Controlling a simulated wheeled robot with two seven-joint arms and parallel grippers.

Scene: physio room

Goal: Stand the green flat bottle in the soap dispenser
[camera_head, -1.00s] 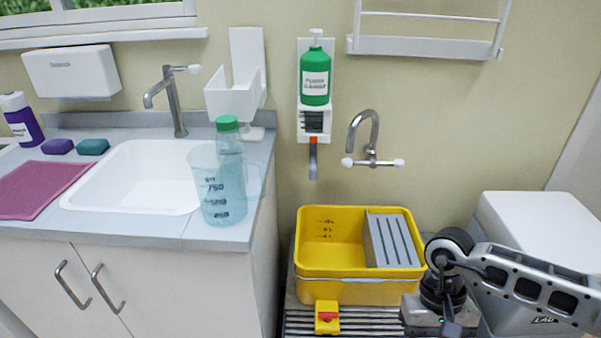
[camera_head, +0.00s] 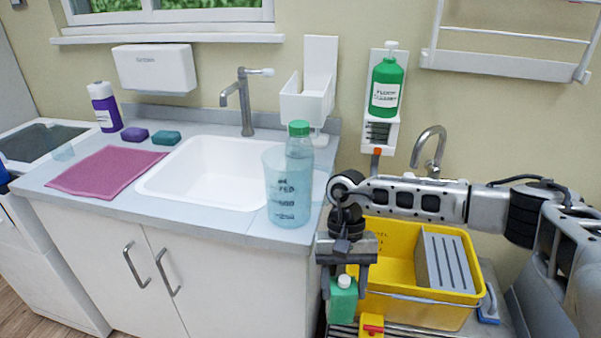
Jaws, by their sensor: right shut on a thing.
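The green flat bottle (camera_head: 342,302) with a pale cap hangs upright between the fingers of my right gripper (camera_head: 344,284), which is shut on it. It is in front of the sink cabinet's right end, below the counter top and left of the yellow bucket. The white soap dispenser (camera_head: 318,70) is on the wall behind the counter, right of the sink tap. Its open-topped holder looks empty, with a spout below. My right gripper is well below and in front of it. My left gripper is not in view.
A clear jug (camera_head: 288,190) and a clear green-capped bottle (camera_head: 299,146) stand at the counter's right end, between my gripper and the dispenser. A green floor cleaner bottle (camera_head: 386,88) sits in a wall holder to the right. The yellow bucket (camera_head: 395,262) is beside my gripper.

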